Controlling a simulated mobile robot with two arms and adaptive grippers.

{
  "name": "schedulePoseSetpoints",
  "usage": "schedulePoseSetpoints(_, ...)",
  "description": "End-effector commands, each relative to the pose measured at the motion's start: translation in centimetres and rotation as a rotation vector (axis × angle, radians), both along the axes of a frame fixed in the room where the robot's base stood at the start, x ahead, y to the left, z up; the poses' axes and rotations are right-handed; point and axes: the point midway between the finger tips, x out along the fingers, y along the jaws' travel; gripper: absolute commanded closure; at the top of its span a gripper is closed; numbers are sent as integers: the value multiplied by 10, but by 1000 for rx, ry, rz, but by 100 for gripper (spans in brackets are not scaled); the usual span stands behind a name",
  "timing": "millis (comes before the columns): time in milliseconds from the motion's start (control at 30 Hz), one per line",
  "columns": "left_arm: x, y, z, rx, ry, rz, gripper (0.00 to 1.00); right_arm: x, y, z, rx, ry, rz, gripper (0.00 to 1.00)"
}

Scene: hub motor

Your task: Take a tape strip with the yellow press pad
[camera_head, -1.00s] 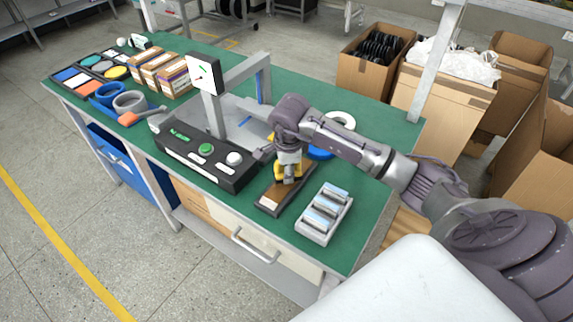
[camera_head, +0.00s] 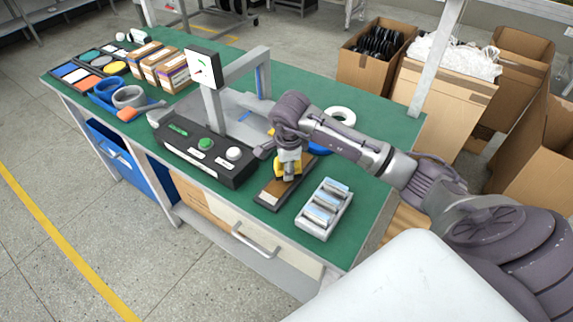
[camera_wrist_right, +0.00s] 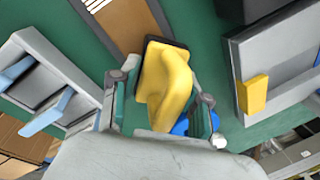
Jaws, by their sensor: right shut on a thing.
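My right gripper (camera_head: 287,160) is shut on the yellow press pad, which shows between the fingers in the head view (camera_head: 289,167). In the right wrist view the yellow press pad (camera_wrist_right: 168,80) has a dark face at its far end and sits between the two fingers (camera_wrist_right: 163,105). In the head view the pad is over the far end of a dark-framed board with a brown strip surface (camera_head: 273,194). The board also shows in the wrist view (camera_wrist_right: 128,22). I cannot tell whether the pad touches it or whether a tape strip is on it. My left gripper is out of view.
A black button box (camera_head: 222,172) with a gauge post (camera_head: 204,70) is to the left. A white ring (camera_head: 341,115) lies behind my arm. Green table surface (camera_head: 355,232) is clear at the right.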

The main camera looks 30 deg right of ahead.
Motion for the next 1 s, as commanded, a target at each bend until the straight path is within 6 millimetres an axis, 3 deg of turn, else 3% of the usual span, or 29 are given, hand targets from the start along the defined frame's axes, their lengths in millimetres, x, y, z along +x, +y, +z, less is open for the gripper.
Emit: schedulePoseSetpoints(1000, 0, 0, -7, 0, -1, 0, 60, 0, 0, -8, 0, -1, 0, 81)
